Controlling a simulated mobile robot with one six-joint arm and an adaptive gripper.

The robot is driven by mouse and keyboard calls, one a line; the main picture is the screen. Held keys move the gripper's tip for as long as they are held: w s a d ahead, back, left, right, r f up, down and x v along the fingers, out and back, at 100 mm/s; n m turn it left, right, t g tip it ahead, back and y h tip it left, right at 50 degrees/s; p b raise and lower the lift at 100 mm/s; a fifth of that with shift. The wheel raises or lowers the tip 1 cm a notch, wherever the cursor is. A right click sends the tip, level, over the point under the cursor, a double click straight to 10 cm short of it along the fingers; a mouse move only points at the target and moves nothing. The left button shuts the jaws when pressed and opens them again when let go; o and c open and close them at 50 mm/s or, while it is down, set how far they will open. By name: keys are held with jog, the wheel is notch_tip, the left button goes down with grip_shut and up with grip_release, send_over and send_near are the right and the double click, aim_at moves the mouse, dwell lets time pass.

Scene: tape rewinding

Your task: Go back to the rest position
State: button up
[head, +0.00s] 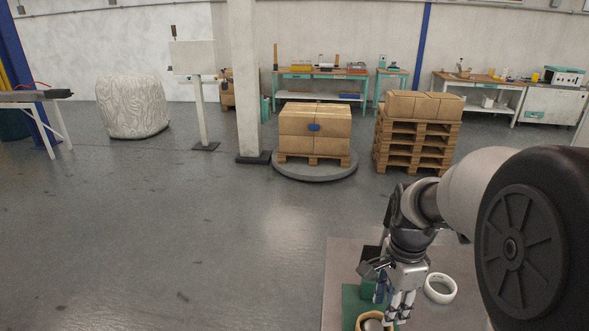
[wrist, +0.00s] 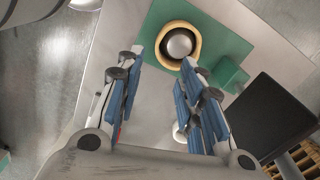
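My gripper (head: 393,304) hangs over the work table at the lower right of the head view. In the wrist view my gripper (wrist: 162,62) has its blue-padded fingers well apart, with nothing held between them. A tan tape ring (wrist: 163,61) sits around a silver round core (wrist: 180,43) on a green base (wrist: 222,42), just beyond the fingertips. The ring shows partly at the bottom edge of the head view (head: 361,321). A white ring (head: 440,288) lies on the table to the right of my gripper; in the wrist view it is mostly hidden behind the right finger.
The grey table (head: 338,270) carries the green base and a dark flat panel (wrist: 262,117). Beyond it are boxes on a pallet (head: 314,128), a pallet stack (head: 412,148), a pillar (head: 245,80) and workbenches. The floor at the left and middle is clear.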

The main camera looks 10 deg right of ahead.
jog(key=s+a+r+n+t, duration=0.2)
jog(key=s+a+r+n, duration=0.3)
jog(key=s+n, duration=0.3)
jog(key=s+a+r+n+t, duration=0.2)
jog(key=s+a+r+n, duration=0.2)
jog(key=s+a+n, duration=0.3)
jog(key=n, duration=0.3)
jog(key=shift+s+r+t, duration=0.3)
jog(key=shift+s+r, duration=0.05)
jog(key=shift+a, duration=0.1)
